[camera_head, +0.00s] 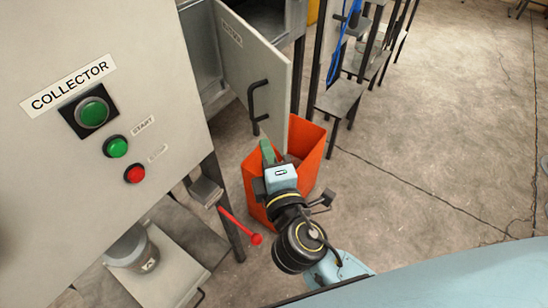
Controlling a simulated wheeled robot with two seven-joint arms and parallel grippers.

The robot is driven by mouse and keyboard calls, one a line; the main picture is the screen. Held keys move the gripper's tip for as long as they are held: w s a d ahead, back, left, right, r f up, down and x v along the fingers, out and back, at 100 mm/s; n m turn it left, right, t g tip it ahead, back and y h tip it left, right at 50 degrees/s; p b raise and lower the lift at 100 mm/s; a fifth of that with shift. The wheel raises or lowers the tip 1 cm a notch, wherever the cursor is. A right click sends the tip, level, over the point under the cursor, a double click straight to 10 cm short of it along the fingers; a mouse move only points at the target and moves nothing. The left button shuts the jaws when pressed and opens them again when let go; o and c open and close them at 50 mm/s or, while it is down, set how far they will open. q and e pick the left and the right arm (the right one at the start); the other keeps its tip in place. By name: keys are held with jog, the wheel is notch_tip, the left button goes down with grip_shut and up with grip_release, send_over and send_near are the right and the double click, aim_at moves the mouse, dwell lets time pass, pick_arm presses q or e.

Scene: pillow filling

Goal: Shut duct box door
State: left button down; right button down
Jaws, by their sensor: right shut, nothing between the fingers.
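The duct box door (250,65) is a grey panel with a black handle (256,106), and it stands swung open at upper centre. The duct box opening (262,14) shows dark behind it. My right gripper (267,152) is shut and empty, below the door's lower edge and in front of an orange bin in the picture. It appears apart from the handle. My left gripper is not in view.
The orange bin (311,150) stands on the floor under the door. A grey collector panel (150,45) with green and red buttons fills the left. A red-knobbed lever (256,239) sticks out below it. Black metal stands (340,98) are behind; floor at right is clear.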

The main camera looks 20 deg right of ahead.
aim_at(281, 130)
jog(key=w+d, duration=0.2)
jog(key=w+d+p, duration=0.1)
jog(key=w+d, duration=0.1)
jog(key=w, duration=0.1)
jog(key=shift+p, duration=0.3)
jog(key=shift+d, duration=0.15)
